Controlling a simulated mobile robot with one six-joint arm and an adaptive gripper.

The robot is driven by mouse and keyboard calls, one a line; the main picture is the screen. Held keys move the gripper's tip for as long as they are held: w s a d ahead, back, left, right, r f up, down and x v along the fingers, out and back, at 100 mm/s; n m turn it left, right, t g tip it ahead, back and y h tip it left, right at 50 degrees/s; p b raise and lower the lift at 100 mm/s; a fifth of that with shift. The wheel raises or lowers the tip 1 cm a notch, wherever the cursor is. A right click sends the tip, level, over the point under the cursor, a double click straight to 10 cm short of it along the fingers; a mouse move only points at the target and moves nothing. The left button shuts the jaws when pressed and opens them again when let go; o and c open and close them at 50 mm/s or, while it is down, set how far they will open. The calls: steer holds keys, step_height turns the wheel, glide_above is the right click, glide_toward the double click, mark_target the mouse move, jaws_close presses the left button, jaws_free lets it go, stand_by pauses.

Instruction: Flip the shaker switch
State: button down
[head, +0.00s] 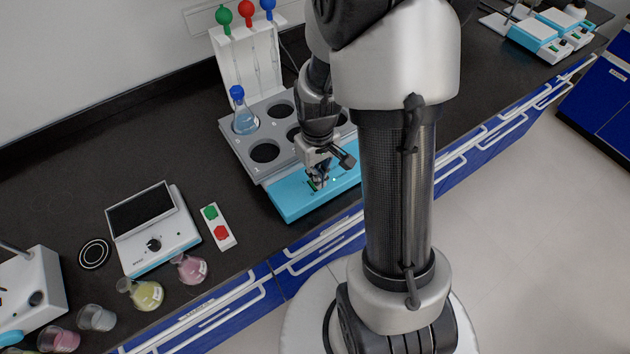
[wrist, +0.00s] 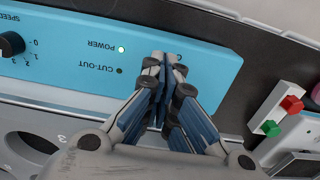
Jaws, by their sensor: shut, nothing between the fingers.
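The shaker has a light blue front panel (head: 290,203) and a grey top tray with round holes (head: 244,152). The blue panel also shows in the wrist view (wrist: 60,62), upside down, with POWER and CUT-OUT labels. In the wrist view the closed fingers (wrist: 167,66) cover the panel beside the POWER light. Otherwise the switch is hidden; contact cannot be told.
A blue-capped flask (head: 245,120) stands in the tray, with a pipette stand (head: 237,62) behind. A switch box with green and red buttons (head: 217,227), a hotplate (head: 152,227) and several flasks and beakers stand left. The counter's front edge is close.

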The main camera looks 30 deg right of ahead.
steer(key=shift+f+b, duration=0.85)
steer(key=shift+f, duration=0.25)
stand_by(0.9)
steer(key=shift+r, duration=0.15)
steer(key=shift+r+p, duration=2.9)
steer(key=shift+r, duration=0.5)
steer(key=shift+r, duration=0.15)
steer(key=s+a+r+t, duration=0.1)
steer(key=s+a+r, duration=0.2)
steer(key=r, duration=0.4)
steer(key=s+a+r+t+b, duration=0.1)
steer(key=s+a+r+t, duration=0.1)
steer(key=s+a+r, duration=0.2)
steer(key=s+a+r+t, duration=0.1)
steer(key=s+a+r, duration=0.2)
steer(key=s+r, duration=0.3)
step_height(320, 180, up, 4)
steer(key=shift+s+a+r+t, duration=0.1)
steer(key=shift+s+a+t, duration=0.15)
steer(key=shift+a+t, duration=0.1)
